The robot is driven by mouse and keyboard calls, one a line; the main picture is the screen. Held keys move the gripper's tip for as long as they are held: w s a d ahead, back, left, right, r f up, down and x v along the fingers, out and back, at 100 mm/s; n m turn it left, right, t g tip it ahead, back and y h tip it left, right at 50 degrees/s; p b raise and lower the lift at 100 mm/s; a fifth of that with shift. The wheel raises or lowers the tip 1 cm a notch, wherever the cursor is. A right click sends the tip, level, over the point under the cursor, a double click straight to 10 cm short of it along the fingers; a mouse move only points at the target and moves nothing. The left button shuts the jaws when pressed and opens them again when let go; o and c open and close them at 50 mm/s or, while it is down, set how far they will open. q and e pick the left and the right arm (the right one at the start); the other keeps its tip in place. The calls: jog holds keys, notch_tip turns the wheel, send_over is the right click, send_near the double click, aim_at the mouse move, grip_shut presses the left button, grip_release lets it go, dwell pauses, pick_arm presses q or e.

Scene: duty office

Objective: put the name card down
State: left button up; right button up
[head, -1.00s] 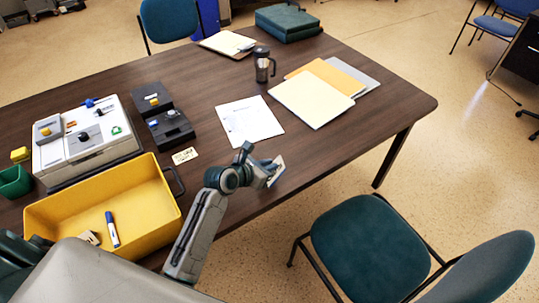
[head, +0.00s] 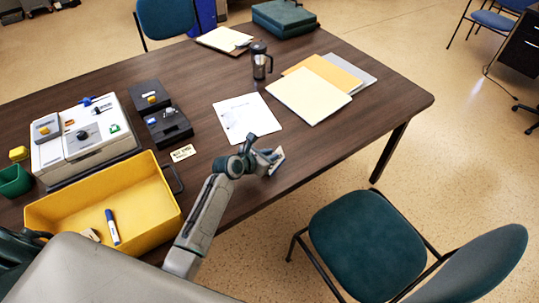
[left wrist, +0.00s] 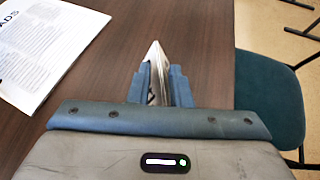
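My left gripper (head: 268,158) is over the near edge of the dark wooden table (head: 330,160). It is shut on the name card (head: 277,161), a small pale piece. In the left wrist view the card (left wrist: 155,65) shows as a narrow, shiny, peaked wedge between the two blue fingers (left wrist: 160,85). Its printed face is not readable. Table top lies beyond and below it; I cannot tell whether the card touches the table. My right gripper is not in view.
A printed sheet (head: 247,117) lies beyond the gripper. A yellow bin (head: 150,205), a small card (head: 183,153) and black devices (head: 168,125) are to its left. Folders (head: 308,96) and a mug (head: 260,62) stand farther back. A teal chair (head: 365,240) is by the near edge.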

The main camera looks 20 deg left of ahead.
pick_arm(q)
jog(key=o, duration=0.3)
jog(key=shift+s, duration=0.1)
jog(key=v, duration=1.2)
